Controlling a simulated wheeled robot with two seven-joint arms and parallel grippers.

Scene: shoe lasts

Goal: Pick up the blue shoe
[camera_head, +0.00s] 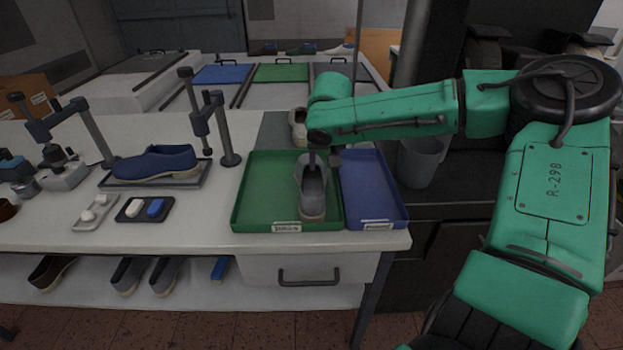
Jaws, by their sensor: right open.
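My right gripper (312,163) points down over a grey shoe (312,190) in the green tray (240,208). It is open, and its fingers are small in view; whether they touch the grey shoe I cannot tell. It is well to the right of the blue shoe. My left gripper is not in view.
Clamp stands (222,130) rise behind the blue shoe. A grey bin (418,163) stands right of the table.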

